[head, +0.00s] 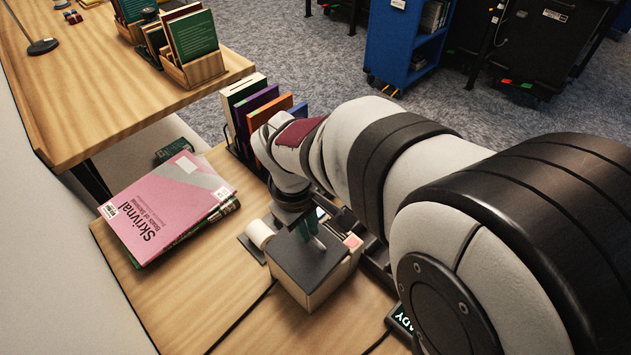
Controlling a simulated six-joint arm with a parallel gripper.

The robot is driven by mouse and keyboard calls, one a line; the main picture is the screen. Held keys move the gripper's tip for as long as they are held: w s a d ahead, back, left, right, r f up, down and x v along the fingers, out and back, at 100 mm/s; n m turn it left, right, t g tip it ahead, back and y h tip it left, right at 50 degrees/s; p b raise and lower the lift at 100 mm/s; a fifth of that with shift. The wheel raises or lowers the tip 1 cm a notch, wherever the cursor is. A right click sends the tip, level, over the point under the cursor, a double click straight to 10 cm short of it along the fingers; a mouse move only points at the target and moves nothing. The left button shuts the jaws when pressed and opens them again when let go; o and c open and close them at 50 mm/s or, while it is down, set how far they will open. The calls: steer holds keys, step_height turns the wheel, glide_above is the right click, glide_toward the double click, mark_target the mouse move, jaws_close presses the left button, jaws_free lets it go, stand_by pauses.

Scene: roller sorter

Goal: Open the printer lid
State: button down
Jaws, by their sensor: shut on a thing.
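The label printer (328,287) is a small cream box on the wooden desk, in front of my arm. Its dark grey lid (292,264) lies flat over the top and looks closed. My gripper (312,236) points down at the lid's far part, its dark green fingers shut on the lid. The exact part between the fingertips is too small and partly hidden to tell. My wrist hides some of the area behind the printer.
A white paper roll (260,233) is left of the printer. A pink book (165,205) lies on another book at the left. Upright books (252,103) stand in a rack behind my wrist. A dark cable (243,316) crosses the bare front desk.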

steer(key=shift+s+a+r+t+h, duration=0.6)
steer(key=shift+s+a+t+h, duration=0.3)
steer(key=shift+t+h, duration=0.15)
steer(key=shift+s+a+r+t+h, duration=0.2)
steer(key=shift+s+a+t+h, duration=0.55)
steer(key=shift+a+t+h, duration=0.15)
steer(key=shift+s+a+f+t+h, duration=0.25)
steer(key=shift+s+a+t+h, duration=0.6)
steer(key=shift+s, duration=0.1)
steer(key=shift+s+a+f+t+h, duration=0.2)
steer(key=shift+s+a+t+h, duration=0.6)
steer(key=shift+s, duration=0.15)
steer(key=c, duration=0.9)
jaws_free()
steer(key=shift+a, duration=0.1)
